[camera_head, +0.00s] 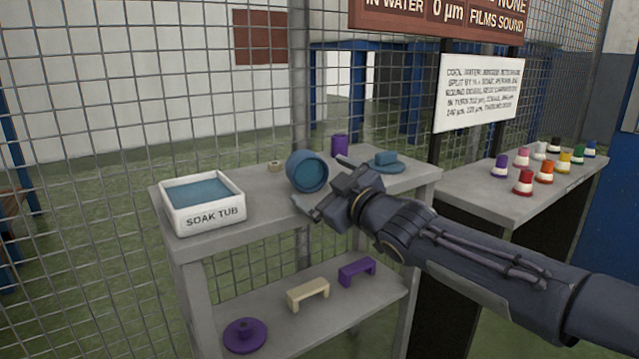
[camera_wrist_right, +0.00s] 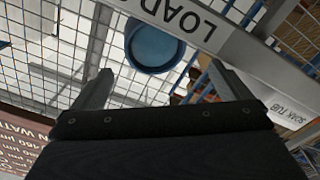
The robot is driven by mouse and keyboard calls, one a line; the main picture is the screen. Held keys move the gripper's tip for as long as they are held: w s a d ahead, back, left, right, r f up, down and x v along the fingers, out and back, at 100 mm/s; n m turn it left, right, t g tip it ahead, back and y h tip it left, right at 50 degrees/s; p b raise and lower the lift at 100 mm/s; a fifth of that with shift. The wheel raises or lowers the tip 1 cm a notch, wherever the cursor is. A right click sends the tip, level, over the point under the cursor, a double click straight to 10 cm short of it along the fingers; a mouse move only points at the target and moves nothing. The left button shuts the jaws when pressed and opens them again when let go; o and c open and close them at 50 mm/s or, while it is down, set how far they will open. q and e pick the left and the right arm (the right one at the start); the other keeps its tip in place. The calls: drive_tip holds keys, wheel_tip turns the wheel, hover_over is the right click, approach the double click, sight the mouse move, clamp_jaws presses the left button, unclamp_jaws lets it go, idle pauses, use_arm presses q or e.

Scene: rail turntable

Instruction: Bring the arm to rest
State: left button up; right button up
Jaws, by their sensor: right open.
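My right gripper (camera_head: 324,184) is above the front edge of the grey shelf unit, its arm coming in from the right. Its two fingers are spread apart with nothing between them. In the right wrist view the open fingers (camera_wrist_right: 160,82) point toward a blue round cup (camera_wrist_right: 152,46), which lies beyond the tips. In the head view this blue cup (camera_head: 307,172) is tilted with its mouth toward me, on the top shelf just left of the gripper. The gripper hides part of the shelf's front edge. My left gripper is not in view.
The grey shelf (camera_head: 262,217) holds a white soak tub (camera_head: 203,215), a purple cylinder (camera_head: 339,146) and a blue lidded disc (camera_head: 386,163). Purple and cream pieces lie on the lower shelf. A side table (camera_head: 500,200) bears several coloured cups. A wire fence stands behind.

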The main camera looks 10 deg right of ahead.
drive_tip(key=s+d+r+m+g+h+p, duration=0.45)
drive_tip(key=s+d+r+m+p, duration=0.55)
drive_tip(key=p, duration=1)
drive_tip(key=s+a+r+g+p, duration=0.1)
drive_tip(key=s+a+g+p, duration=0.1)
drive_tip(key=s+p, duration=0.5)
drive_tip(key=s+a+r+m+g+y+p, duration=0.1)
drive_tip(key=s+r+g+p, duration=0.1)
drive_tip(key=s+p, duration=0.5)
drive_tip(key=s+a+r+g+y+p, duration=0.1)
drive_tip(key=s+a+g+p, duration=0.1)
drive_tip(key=s+p, duration=0.5)
drive_tip(key=s+g, duration=0.1)
drive_tip(key=s, duration=0.2)
drive_tip(key=shift+s+a+r+m, duration=0.3)
drive_tip(key=shift+s+m, duration=0.05)
drive_tip(key=shift+m, duration=0.05)
